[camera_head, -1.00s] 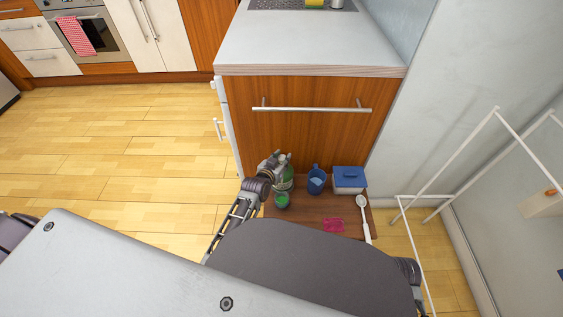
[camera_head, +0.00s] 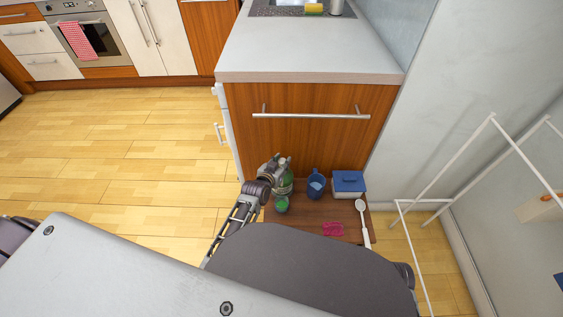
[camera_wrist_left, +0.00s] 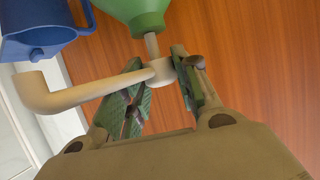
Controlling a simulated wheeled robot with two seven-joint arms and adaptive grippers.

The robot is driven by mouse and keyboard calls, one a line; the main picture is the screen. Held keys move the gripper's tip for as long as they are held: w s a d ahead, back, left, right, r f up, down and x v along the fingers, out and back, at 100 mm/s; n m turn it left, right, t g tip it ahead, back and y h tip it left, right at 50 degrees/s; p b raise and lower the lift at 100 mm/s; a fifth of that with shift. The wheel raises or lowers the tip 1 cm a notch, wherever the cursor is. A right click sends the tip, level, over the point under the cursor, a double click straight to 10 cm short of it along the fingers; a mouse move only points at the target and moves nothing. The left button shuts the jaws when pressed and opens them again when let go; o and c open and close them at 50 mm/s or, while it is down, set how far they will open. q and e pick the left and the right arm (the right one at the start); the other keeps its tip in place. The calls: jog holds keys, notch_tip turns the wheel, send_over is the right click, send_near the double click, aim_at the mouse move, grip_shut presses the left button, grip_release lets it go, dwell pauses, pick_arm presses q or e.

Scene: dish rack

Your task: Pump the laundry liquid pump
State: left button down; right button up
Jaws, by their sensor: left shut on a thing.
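The laundry liquid bottle (camera_head: 287,185) is green and stands at the back left of the low brown table, partly hidden by my gripper. In the left wrist view the green bottle (camera_wrist_left: 138,14) appears upside down, with a grey stem and a pale pump head (camera_wrist_left: 160,72) with a long bent spout (camera_wrist_left: 75,96). My left gripper (camera_head: 280,161) is at the top of the bottle. In the wrist view its fingers (camera_wrist_left: 158,66) are on both sides of the pump head, shut on it. A stretch of stem shows between head and bottle. My right gripper is not in view.
On the low table (camera_head: 305,211) are a green cup (camera_head: 282,205), a blue jug (camera_head: 317,185), a blue-lidded box (camera_head: 348,186), a pink cloth (camera_head: 333,229) and a white brush (camera_head: 362,215). The wooden cabinet (camera_head: 300,145) stands right behind. A white drying rack (camera_head: 462,166) is at right.

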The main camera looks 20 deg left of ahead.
pick_arm(q)
jog(key=c, duration=1)
grip_release()
jog(key=shift+s+a+f, duration=0.1)
jog(key=shift+s+a, duration=0.05)
jog(key=shift+a, duration=0.15)
jog(key=shift+c, duration=0.2)
jog(key=shift+o, duration=0.3)
jog(key=shift+d, duration=0.15)
jog(key=shift+p+v, duration=1.05)
jog(key=shift+p, duration=0.15)
jog(key=shift+s+r+p, duration=0.5)
jog(key=shift+s+p, duration=0.05)
jog(key=shift+p, duration=0.15)
jog(key=shift+d+p+v, duration=0.1)
jog(key=shift+p+v, duration=0.9)
jog(key=shift+v, duration=0.1)
jog(key=shift+d+p+v, duration=0.15)
jog(key=shift+p+v, duration=0.85)
jog(key=shift+v, duration=0.1)
jog(key=shift+a, duration=0.2)
